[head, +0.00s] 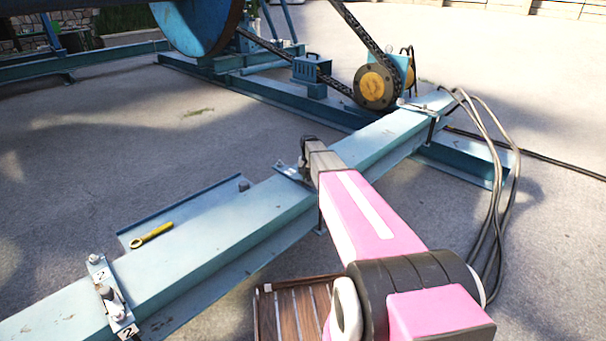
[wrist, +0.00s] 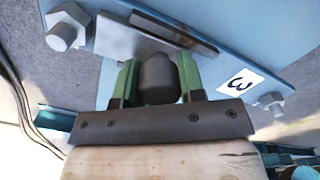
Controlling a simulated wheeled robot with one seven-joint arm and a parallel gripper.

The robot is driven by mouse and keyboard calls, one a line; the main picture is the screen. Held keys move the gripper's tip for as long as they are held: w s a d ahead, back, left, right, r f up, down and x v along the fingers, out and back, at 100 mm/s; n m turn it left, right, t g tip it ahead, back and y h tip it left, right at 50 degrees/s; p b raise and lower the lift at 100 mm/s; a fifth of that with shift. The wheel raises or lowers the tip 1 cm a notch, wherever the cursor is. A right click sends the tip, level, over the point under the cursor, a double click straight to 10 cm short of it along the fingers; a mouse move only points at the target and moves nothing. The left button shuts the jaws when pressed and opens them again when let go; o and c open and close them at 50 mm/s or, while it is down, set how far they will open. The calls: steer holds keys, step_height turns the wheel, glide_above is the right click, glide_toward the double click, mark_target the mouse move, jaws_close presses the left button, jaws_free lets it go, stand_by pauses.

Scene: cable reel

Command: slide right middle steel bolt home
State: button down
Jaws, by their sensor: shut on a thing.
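My gripper (head: 304,166) is at a latch plate midway along the blue beam (head: 375,142) in the head view. In the wrist view its two green fingers (wrist: 158,82) are shut on the dark, round-ended knob of the steel bolt (wrist: 158,76), one finger on each side. Beyond the knob is a pale metal plate (wrist: 115,40) with a dark slot. A white label marked 3 (wrist: 240,82) is on the blue steel to the right. The bolt's shaft is hidden, so I cannot tell how far in it is.
Another latch plate with a bolt (head: 112,298), marked 2, is on the near left of the beam. Loose cables (head: 492,215) hang at the right. A wooden slatted crate (head: 268,312) is below my arm. Open pavement lies left.

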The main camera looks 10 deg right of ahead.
steer(key=shift+s+d, duration=0.15)
steer(key=shift+s, duration=0.1)
steer(key=c, duration=0.7)
jaws_free()
step_height(320, 180, up, 11)
steer(key=shift+f, duration=0.1)
